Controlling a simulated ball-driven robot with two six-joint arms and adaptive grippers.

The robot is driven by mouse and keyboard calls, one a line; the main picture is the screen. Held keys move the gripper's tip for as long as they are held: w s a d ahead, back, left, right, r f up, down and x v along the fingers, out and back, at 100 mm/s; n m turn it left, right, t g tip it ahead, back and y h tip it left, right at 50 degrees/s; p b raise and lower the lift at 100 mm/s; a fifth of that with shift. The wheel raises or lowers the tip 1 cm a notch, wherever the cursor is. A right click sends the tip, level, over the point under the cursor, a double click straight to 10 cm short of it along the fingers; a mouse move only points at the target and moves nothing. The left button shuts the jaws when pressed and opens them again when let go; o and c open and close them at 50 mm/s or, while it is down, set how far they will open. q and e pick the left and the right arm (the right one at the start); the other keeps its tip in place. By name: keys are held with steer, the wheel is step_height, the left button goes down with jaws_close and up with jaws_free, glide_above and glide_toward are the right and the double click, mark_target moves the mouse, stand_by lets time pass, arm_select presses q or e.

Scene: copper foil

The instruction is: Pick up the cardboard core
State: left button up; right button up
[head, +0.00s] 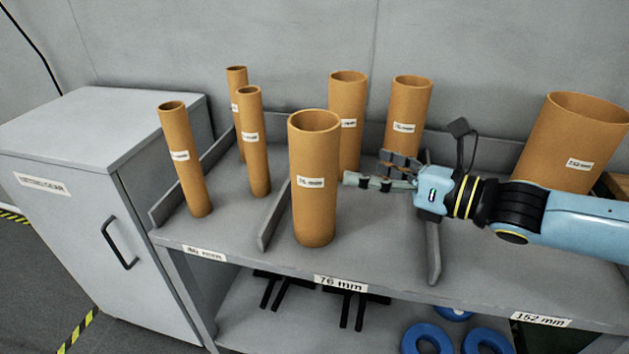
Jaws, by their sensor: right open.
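Several brown cardboard cores stand upright on a grey shelf top. The nearest core (315,205), medium wide with a white label, stands in the middle section above the "76 mm" label (341,285). Two more medium cores stand behind it, a left one (347,95) and a right one (410,100). My right gripper (365,170) comes in from the right, open and empty. Its fingers point left, just right of the nearest core and in front of the two behind. I cannot tell whether a fingertip touches a core. My left gripper is out of view.
Thin cores (183,165) stand in the left section and a wide core (568,145) at the right. Low grey dividers (273,215) separate the sections. A grey cabinet (100,140) stands at left. Blue rings (427,338) lie on the lower shelf.

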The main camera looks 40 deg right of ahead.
mark_target(337, 146)
steer(key=r+n+y, duration=0.1)
steer(key=n, duration=0.1)
steer(key=r+n+y, duration=0.1)
steer(key=n, duration=0.1)
steer(key=shift+w+a+r+n+b, duration=0.1)
steer(key=shift+a+r+n+b, duration=0.05)
steer(key=shift+a+n+b, duration=0.25)
steer(key=b+x, duration=0.2)
steer(key=x, duration=0.1)
steer(key=shift+w+a, duration=0.2)
steer(key=shift+w, duration=0.1)
steer(key=shift+w+a+r, duration=0.15)
steer(key=shift+w+a, duration=0.05)
steer(key=shift+w, duration=0.25)
steer(key=shift+w+a+r, duration=0.2)
steer(key=shift+w+r, duration=0.05)
steer(key=shift+w, duration=0.45)
steer(key=w, duration=0.1)
steer(key=w+p, duration=0.1)
steer(key=a+p, duration=0.1)
steer(key=shift+w+r, duration=0.3)
steer(key=shift+w, duration=0.1)
steer(key=shift+w+a+f, duration=0.2)
steer(key=shift+w+a, duration=0.1)
steer(key=shift+w, duration=0.1)
steer(key=c, duration=1.6)
